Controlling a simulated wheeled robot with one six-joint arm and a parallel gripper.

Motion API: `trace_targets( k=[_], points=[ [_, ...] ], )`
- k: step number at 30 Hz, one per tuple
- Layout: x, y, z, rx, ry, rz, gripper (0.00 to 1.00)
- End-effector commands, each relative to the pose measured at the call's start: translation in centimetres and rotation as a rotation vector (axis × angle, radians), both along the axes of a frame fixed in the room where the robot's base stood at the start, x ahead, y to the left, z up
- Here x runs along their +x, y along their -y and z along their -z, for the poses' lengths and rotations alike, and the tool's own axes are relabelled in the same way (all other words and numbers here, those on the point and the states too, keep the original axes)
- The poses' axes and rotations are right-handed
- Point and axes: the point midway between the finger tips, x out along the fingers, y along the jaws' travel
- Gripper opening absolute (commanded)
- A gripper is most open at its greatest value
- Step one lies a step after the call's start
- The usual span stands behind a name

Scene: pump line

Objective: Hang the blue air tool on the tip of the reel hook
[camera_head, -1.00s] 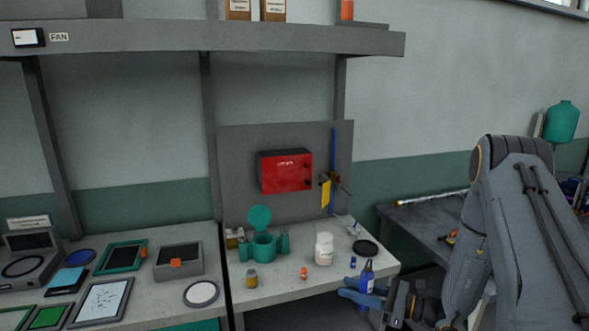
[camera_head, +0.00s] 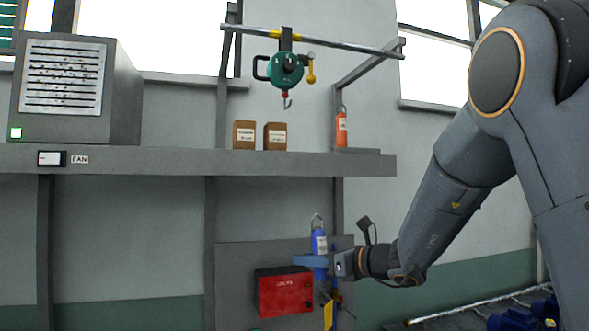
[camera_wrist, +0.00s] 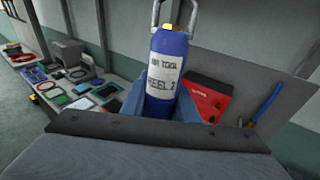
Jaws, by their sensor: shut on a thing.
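The blue air tool (camera_head: 319,246) is a blue cylinder with a white label and a metal loop at its top. My gripper (camera_head: 312,261) is shut around its body and holds it upright in front of the grey back panel. In the wrist view the air tool (camera_wrist: 165,75) stands between the blue fingers, its label reading "AIR TOOL" and "REEL 2". The green reel (camera_head: 285,70) hangs from the overhead rail.
The grey shelf (camera_head: 130,160) runs between the tool and the hook's height. A red box (camera_head: 284,291) is on the panel below. Open air lies in front of the shelf.

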Motion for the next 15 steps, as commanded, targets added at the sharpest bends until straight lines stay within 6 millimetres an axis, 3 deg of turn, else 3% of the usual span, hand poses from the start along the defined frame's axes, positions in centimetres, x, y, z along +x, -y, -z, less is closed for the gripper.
trace_targets(
  k=[1, 9, 15],
  points=[
    [-0.3, -0.7, -2.9, -0.003, 0.010, 0.022, 0.00],
    [-2.6, -2.7, -15.7, -0.016, -0.008, 0.177, 0.00],
    [-5.2, -3.5, -23.9, -0.024, -0.023, 0.264, 0.00]
  ],
)
